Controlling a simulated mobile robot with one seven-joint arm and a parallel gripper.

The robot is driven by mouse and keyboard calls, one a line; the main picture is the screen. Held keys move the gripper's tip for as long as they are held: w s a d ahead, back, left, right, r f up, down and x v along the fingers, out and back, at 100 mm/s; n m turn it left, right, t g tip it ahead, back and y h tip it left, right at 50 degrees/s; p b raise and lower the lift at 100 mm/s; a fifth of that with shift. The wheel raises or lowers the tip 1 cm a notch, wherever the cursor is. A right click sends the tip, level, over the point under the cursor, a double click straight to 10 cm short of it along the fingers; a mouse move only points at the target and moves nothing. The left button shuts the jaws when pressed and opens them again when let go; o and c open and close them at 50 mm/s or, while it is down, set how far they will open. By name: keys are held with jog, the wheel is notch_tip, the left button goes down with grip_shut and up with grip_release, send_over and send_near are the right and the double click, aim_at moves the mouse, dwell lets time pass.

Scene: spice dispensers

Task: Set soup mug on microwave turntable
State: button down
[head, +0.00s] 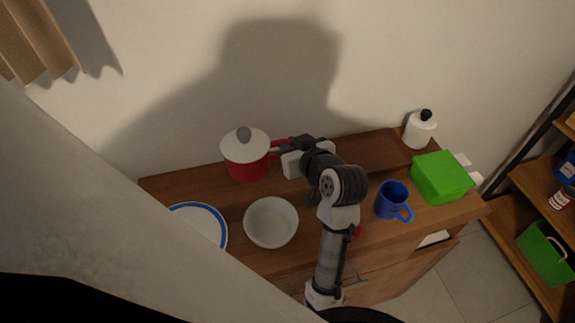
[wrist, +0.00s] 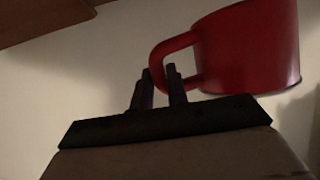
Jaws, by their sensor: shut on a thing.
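A red mug (head: 246,172) with a white lid and grey knob is at the back left of the wooden cabinet top, near the wall. My gripper (head: 284,147) is at its right side, on the handle. In the wrist view the red mug (wrist: 248,45) fills the upper right, and its loop handle is between the two fingers of my gripper (wrist: 161,76), which is shut on it. Whether the mug's base touches the wood is unclear. I see no microwave or turntable in either view.
A white bowl (head: 271,222) and a blue-rimmed plate (head: 203,222) are in front. To the right are a blue mug (head: 392,200), a green box (head: 442,177) and a white bottle (head: 419,131). A small red thing (head: 358,232) is partly behind my arm. A shelf (head: 520,177) stands far right.

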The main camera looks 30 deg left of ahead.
notch_tip(320, 180, down, 8)
jog(key=shift+a+f, duration=0.1)
jog(key=w+a, duration=0.2)
jog(key=a, duration=0.1)
jog(key=shift+a, duration=0.3)
jog(key=shift+d+f, duration=0.1)
jog(key=shift+f, duration=0.5)
jog(key=shift+f, duration=0.2)
jog(key=c, duration=1.4)
grip_release()
